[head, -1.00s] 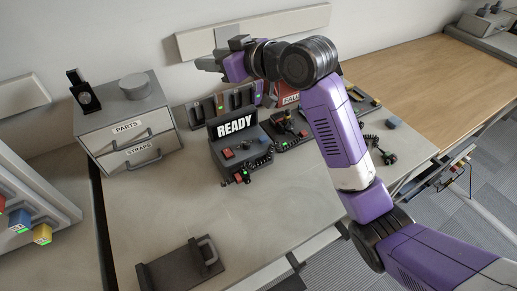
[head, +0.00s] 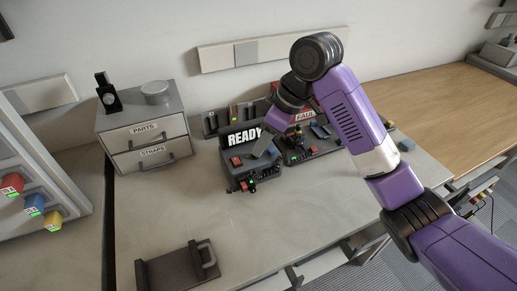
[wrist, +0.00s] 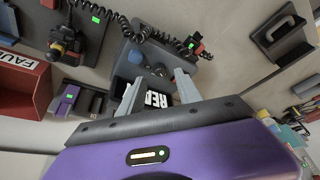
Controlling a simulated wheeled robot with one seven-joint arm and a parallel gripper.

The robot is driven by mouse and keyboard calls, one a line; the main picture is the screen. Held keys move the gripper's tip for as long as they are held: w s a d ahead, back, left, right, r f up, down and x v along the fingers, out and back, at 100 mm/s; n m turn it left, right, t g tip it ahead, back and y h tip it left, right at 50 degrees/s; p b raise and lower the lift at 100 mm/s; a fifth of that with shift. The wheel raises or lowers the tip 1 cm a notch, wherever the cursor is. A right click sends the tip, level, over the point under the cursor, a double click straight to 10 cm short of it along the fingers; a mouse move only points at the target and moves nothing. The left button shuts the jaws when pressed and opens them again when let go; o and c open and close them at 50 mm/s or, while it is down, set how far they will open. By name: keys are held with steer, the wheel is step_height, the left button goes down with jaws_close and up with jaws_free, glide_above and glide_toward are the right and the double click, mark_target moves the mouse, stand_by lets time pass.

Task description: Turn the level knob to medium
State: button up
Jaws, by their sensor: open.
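The dark console with the READY display (head: 244,136) stands on the grey bench; it also shows upside down in the wrist view (wrist: 127,69). The display shows partly between the fingers. In the head view, my gripper (head: 267,146) covers part of the console's panel. I cannot tell whether the fingers touch anything.
A red FAULT bin (wrist: 20,80) and a rack stand behind the console. A drawer unit (head: 146,135) stands left. A dark handled block (head: 180,267) lies at the front. The bench front is mostly clear.

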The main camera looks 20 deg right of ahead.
steer(key=shift+x, duration=1.95)
jaws_close()
